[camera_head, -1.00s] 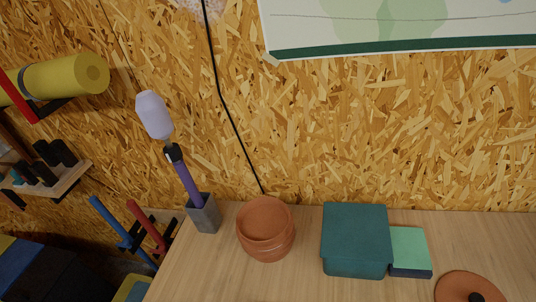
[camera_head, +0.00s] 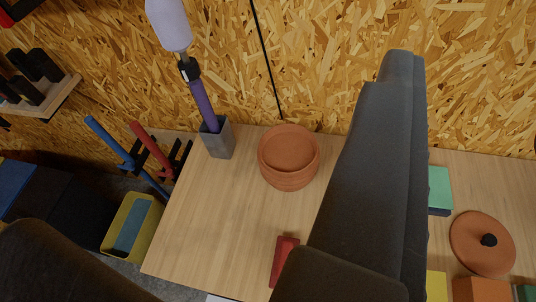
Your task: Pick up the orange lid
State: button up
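The orange lid (camera_head: 468,242) is a flat round terracotta-coloured disc with a black knob. It lies knob up on the wooden bench at the right of the view. A large dark grey part of mine (camera_head: 372,190) rises across the middle right, left of the lid and apart from it in the picture. Another dark part of mine fills the lower left corner. I cannot make out two fingertips, so whether my gripper is open or shut does not show. Nothing is seen touching the lid.
A round terracotta pot (camera_head: 289,157) and a grey holder (camera_head: 217,139) with a purple-handled tool stand at the back left. A green block (camera_head: 439,187) sits left of the lid. Orange (camera_head: 480,289), yellow (camera_head: 436,286) and red (camera_head: 284,262) pieces lie in front. The chipboard wall stands behind.

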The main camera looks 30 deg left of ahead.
aim_at(480, 242)
jog(key=z, duration=0.05)
jog(key=k, duration=0.5)
jog(key=u, duration=0.5)
jog(key=i, duration=0.5)
jog(key=z, duration=0.05)
jog(key=k, duration=1.3)
jog(key=z, duration=0.5)
jog(key=i, duration=0.85)
jog(key=z, duration=0.45)
jog(key=i, duration=1)
jog(key=u, duration=0.7)
